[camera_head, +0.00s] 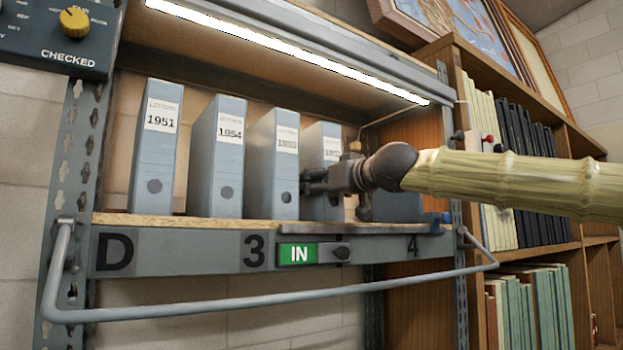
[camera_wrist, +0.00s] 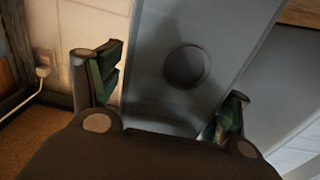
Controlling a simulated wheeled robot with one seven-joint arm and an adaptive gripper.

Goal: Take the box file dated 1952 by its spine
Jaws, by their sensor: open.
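Several blue-grey box files stand upright on the shelf in the head view. The file at the left is labelled 1951 (camera_head: 158,150), and the one beside it 1954 (camera_head: 216,160). The third file (camera_head: 272,170) and the fourth file (camera_head: 322,140) have labels too small or too covered to read, so I cannot tell which is 1952. My gripper (camera_head: 312,183) is at the lower spine of the fourth file, partly hiding it. In the wrist view my gripper (camera_wrist: 162,98) is open, its fingers on either side of a grey spine (camera_wrist: 205,30) with a round finger hole. Contact is unclear.
A grey rail (camera_head: 270,299) runs in front below the shelf edge (camera_head: 180,248), which carries a green IN slider (camera_head: 297,254). A light strip (camera_head: 300,55) hangs above. Another blue-grey object (camera_head: 398,207) is partly hidden behind my arm. A wooden bookcase (camera_head: 425,290) stands right.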

